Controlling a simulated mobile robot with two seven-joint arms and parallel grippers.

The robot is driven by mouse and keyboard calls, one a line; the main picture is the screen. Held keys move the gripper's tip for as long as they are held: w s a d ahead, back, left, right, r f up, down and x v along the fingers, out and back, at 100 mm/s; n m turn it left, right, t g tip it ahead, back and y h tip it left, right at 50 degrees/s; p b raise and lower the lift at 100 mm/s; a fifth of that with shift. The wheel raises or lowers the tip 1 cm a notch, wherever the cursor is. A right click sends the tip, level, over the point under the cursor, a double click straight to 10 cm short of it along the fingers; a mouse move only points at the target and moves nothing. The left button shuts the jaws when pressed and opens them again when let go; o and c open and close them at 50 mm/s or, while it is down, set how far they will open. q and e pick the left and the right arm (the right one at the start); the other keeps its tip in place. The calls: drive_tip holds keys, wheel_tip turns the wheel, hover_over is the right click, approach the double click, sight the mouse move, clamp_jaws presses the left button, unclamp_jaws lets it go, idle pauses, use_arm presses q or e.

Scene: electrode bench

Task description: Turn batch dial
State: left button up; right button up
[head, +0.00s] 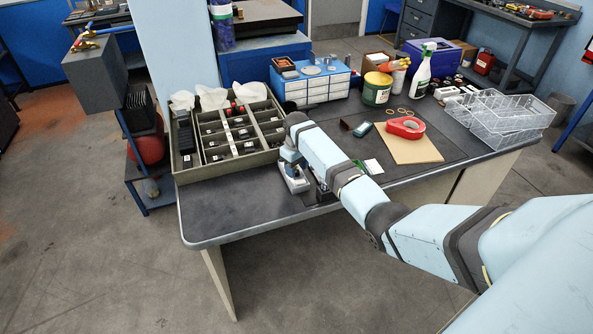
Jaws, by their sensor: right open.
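A small light-grey device (299,186) sits near the front edge of the bench, just right of the divided tray. It may carry the batch dial, but my wrist covers much of it and I cannot make out a dial. My right gripper (292,170) points down right over this device, low and close to it. Its jaws are open; the fingertips are small and partly hidden, and I cannot tell whether they touch anything. My left gripper is not in view.
A divided tray (177,178) with dark parts fills the bench's left. Behind are blue drawers (322,89), a green tub (377,89) and a spray bottle (424,71). The bench's front left (225,212) is bare.

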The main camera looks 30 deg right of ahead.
drive_tip(key=shift+f, duration=0.55)
